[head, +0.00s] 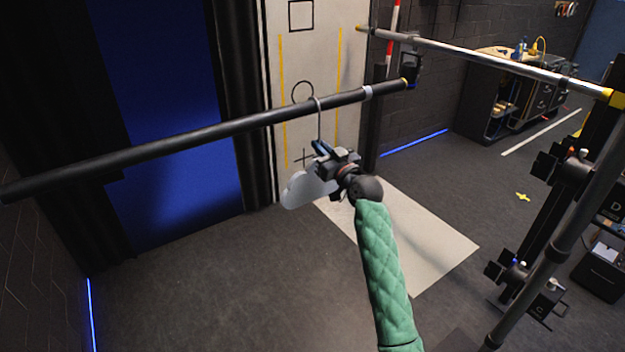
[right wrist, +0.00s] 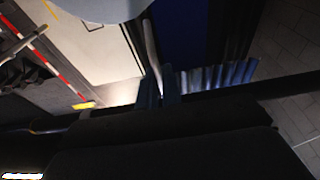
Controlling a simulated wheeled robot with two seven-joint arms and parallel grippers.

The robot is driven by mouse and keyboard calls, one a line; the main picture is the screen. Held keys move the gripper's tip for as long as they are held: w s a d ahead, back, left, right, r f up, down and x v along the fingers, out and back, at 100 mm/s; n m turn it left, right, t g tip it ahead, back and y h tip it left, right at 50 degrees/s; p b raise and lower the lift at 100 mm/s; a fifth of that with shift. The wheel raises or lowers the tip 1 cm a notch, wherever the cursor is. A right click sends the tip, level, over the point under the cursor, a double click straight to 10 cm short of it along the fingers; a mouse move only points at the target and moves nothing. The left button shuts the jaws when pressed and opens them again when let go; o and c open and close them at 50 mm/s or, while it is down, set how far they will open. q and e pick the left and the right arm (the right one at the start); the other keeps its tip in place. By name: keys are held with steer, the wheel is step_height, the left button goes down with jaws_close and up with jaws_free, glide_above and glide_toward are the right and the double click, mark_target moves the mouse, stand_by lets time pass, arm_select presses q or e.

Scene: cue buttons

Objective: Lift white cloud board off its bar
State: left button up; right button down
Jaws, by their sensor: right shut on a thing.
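The white cloud board (head: 306,188) hangs below the black bar (head: 230,129) in the head view. Its wire hook (head: 318,112) loops over the bar near the bar's right part. My right gripper (head: 322,152) is at the hook's lower end, just above the board, and is shut on the hook. It covers the board's upper right part. In the right wrist view the blue fingers (right wrist: 160,92) close around the pale hook stem, and a rounded pale edge of the board (right wrist: 100,8) shows at the top. My left gripper is not in view.
A grey metal rail (head: 480,58) runs across the upper right, with a dark upright stand (head: 560,240) below its end. A workbench (head: 515,75) stands at the back right. A pale panel (head: 318,60) with printed shapes is behind the bar. The floor at lower left is clear.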

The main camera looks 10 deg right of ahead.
steer(key=shift+r+p, duration=1.6)
steer(key=shift+r, duration=0.95)
steer(key=shift+s, duration=0.1)
steer(key=r+v, duration=0.2)
steer(key=v, duration=1.1)
steer(key=shift+s+d+r, duration=0.25)
steer(key=shift+s, duration=0.3)
